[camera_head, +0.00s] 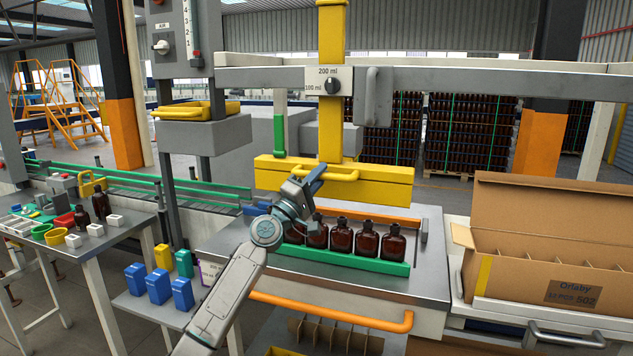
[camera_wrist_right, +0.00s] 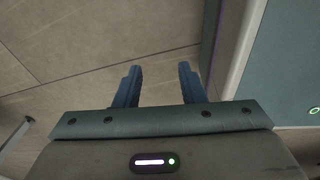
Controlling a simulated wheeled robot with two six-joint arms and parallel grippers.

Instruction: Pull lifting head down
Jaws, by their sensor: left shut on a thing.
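The yellow lifting head (camera_head: 385,187) is a wide bar on a vertical yellow column (camera_head: 331,120). It hangs above a row of several amber bottles (camera_head: 341,236). A curved yellow handle (camera_head: 343,175) is on its front. My left gripper (camera_head: 316,177) is shut on the left part of this handle, and its fingers hide that part. The bottles stand upright in a green holder (camera_head: 345,261); my left arm hides the left end of the row. The head is apart from the visible bottles. My right gripper (camera_wrist_right: 160,84) is open and empty, over the floor.
An open cardboard box (camera_head: 560,262) with dividers stands at the right. An orange rail (camera_head: 335,309) runs along the station's front. A dial (camera_head: 332,86) is above.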

